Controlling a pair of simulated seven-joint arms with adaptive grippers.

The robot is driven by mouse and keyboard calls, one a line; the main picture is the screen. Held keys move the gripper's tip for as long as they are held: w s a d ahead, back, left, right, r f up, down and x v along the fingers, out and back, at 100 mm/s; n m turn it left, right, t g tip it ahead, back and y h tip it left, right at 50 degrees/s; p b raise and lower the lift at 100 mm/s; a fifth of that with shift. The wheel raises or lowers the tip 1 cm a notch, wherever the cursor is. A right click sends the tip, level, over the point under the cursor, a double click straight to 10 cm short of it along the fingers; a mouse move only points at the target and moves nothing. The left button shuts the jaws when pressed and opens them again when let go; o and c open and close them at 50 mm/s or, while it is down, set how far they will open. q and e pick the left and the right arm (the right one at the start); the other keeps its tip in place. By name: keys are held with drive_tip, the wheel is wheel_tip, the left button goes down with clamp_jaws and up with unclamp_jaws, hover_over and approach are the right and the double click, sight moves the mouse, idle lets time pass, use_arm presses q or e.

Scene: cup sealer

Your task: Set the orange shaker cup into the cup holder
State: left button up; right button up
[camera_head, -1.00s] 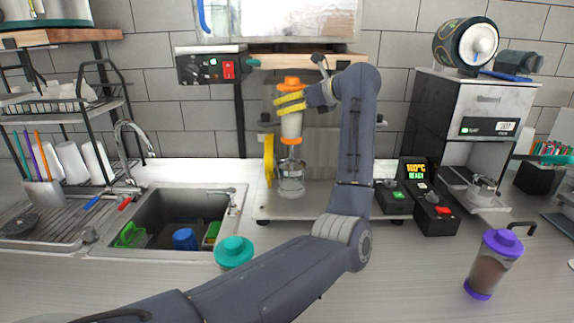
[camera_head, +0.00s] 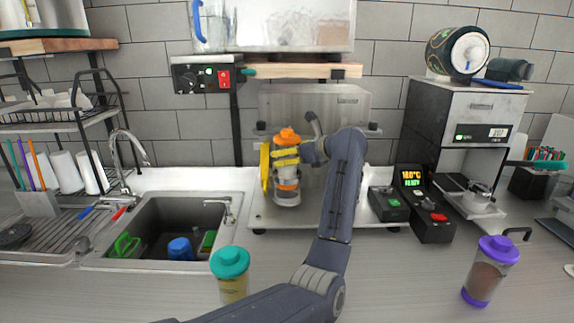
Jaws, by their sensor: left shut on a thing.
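The orange shaker cup (camera_head: 288,177) has an orange lid and an orange band near its base. It stands upright in the middle of the view. My left gripper (camera_head: 286,156), with yellow fingers, is shut on the cup just below the lid. The cup's lower part sits in or right over the clear cup holder (camera_head: 287,198) of the sealer; I cannot tell whether it rests on the bottom. My right gripper is not in view.
A teal-lidded cup (camera_head: 230,272) and a purple-lidded cup (camera_head: 490,270) stand on the front counter. The sink (camera_head: 150,222) is at left. Control boxes (camera_head: 425,210) are right of the sealer.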

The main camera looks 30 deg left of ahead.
use_arm(q)
drive_tip(key=shift+f, duration=1.6)
drive_tip(key=shift+f, duration=0.3)
drive_tip(key=o, duration=1.6)
drive_tip(key=shift+f, duration=0.1)
drive_tip(key=shift+r, duration=0.4)
drive_tip(key=v, duration=1.2)
drive_tip(key=shift+r, duration=0.1)
